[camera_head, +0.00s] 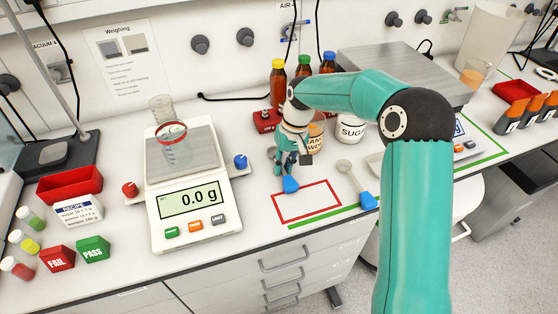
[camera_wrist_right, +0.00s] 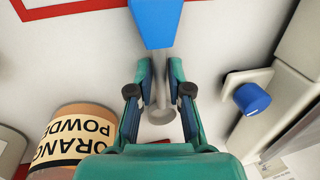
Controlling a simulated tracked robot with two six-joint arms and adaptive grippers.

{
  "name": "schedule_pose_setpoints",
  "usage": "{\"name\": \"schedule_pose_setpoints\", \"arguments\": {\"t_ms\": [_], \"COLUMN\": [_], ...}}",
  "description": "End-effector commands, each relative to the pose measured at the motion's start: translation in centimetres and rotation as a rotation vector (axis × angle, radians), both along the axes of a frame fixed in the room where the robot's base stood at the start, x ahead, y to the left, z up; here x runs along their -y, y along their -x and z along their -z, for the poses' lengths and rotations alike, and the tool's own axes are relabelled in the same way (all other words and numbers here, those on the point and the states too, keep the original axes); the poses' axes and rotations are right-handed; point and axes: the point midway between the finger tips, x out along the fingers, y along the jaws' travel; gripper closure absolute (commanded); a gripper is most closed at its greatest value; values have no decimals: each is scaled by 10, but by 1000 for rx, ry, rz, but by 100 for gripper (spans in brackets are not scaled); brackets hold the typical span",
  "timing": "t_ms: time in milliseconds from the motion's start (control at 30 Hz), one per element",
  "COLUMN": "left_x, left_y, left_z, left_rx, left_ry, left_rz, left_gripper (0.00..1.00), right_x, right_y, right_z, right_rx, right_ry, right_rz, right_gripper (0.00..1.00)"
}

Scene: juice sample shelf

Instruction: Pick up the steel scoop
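A steel-grey scoop with a blue handle (camera_wrist_right: 155,22) lies under my right gripper. The same blue handle shows in the head view (camera_head: 290,185), at the edge of the red-outlined rectangle. My right gripper (camera_wrist_right: 160,72) points down over the scoop, with one finger on each side of its grey neck. The fingers are apart, and narrow gaps seem to show beside the neck. In the head view the gripper (camera_head: 287,165) hides most of the scoop's metal part. My left gripper is not in view.
A second, pale scoop with a blue handle (camera_head: 368,201) lies to the right. The orange powder jar (camera_head: 315,137) and sugar jar (camera_head: 350,130) stand behind. The scale (camera_head: 188,205) carries a glass beaker (camera_head: 175,148) at the left. The red rectangle (camera_head: 315,203) is mostly bare.

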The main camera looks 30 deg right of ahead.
Motion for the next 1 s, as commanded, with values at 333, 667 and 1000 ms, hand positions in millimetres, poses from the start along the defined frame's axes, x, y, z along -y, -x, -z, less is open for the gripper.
{"name": "schedule_pose_setpoints", "arguments": {"t_ms": [333, 667, 1000], "left_x": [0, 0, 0], "left_y": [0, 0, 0], "left_z": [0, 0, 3], "left_rx": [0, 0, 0], "left_ry": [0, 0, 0], "left_rz": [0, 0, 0], "left_gripper": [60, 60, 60], "right_x": [0, 0, 0], "right_y": [0, 0, -2], "right_z": [0, -3, -42], "right_rx": [-1, 0, 5], "right_ry": [0, 0, 1], "right_rz": [0, -1, -1], "right_gripper": [100, 100, 100]}}
